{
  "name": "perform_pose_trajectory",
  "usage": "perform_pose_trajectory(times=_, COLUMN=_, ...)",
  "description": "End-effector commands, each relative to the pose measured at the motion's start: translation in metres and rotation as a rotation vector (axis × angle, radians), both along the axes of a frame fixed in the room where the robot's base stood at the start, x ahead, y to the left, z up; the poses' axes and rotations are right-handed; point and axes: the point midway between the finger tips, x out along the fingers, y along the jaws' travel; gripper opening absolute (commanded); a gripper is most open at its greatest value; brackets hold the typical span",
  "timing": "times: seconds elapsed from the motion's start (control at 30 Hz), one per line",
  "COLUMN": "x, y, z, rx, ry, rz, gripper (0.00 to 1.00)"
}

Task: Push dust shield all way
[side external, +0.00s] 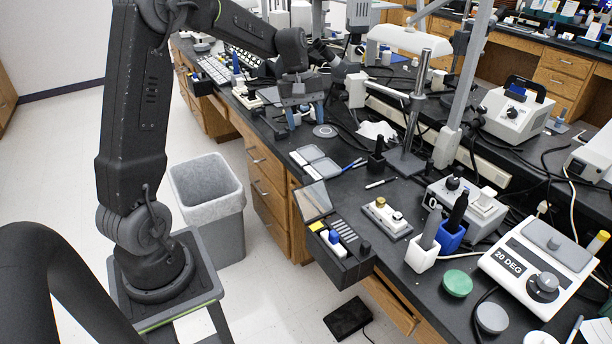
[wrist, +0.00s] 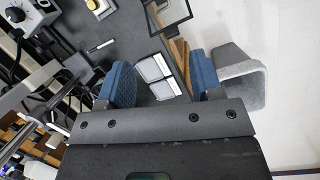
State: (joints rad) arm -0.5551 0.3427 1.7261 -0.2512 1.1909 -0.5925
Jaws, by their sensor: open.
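What looks like the dust shield (side external: 315,202) is a clear, dark-framed panel standing tilted at the bench's front edge. It is beside the back end of a dark box (side external: 352,268) with small coloured items and slots. In the wrist view the shield (wrist: 170,14) shows at the top, cut off by the picture edge, beyond my fingers. My gripper (side external: 303,114) is open and empty, pointing down over the bench farther back than the shield. Its two blue pads are wide apart in the wrist view (wrist: 162,78). It is apart from the shield.
Two grey-lidded trays (side external: 318,162) lie between my gripper and the shield. A bin (side external: 208,195) stands on the floor below the bench edge. A pen (side external: 381,183) lies on clear bench.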

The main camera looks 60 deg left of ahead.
Motion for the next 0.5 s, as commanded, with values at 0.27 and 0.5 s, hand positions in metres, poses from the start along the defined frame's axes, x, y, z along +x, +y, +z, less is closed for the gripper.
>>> perform_pose_trajectory(times=0.27, x=0.014, y=0.066, z=-0.056, rx=-0.13, ry=0.121, rz=0.266, gripper=0.6)
perform_pose_trajectory(times=0.5, x=0.014, y=0.068, z=-0.074, rx=-0.146, ry=0.137, rz=0.296, gripper=0.6)
